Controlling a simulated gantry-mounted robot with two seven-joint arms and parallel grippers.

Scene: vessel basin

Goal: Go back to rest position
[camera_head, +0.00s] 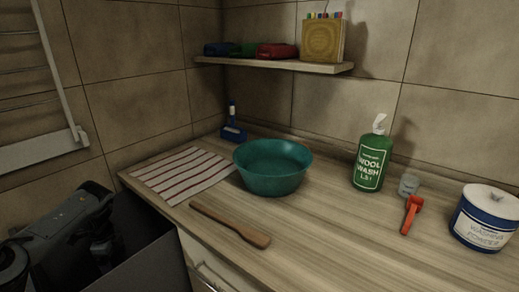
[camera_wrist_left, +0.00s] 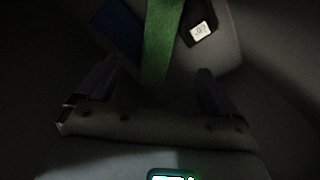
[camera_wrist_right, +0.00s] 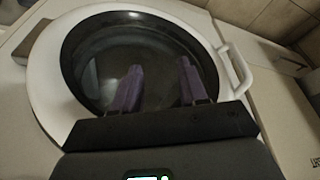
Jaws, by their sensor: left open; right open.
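My left gripper (camera_wrist_left: 152,82) is open in the left wrist view, its two fingers apart with nothing held between them. Beyond it lie a green strip (camera_wrist_left: 160,45), a blue piece and a dark item with a white label, in a dim space. In the head view my left arm is at the lower left, low beside the counter; its fingertips are hard to make out. My right gripper (camera_wrist_right: 160,78) is open and empty in the right wrist view, in front of a round washing-machine door (camera_wrist_right: 140,22). It does not show in the head view.
The wooden counter (camera_head: 330,235) holds a teal basin (camera_head: 272,168), striped cloth (camera_head: 183,175), wooden paddle (camera_head: 230,223), green bottle (camera_head: 371,160), red scoop (camera_head: 411,214), small cup (camera_head: 408,185), white-and-blue tub (camera_head: 484,218) and blue brush (camera_head: 233,132). A shelf (camera_head: 275,64) hangs above.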

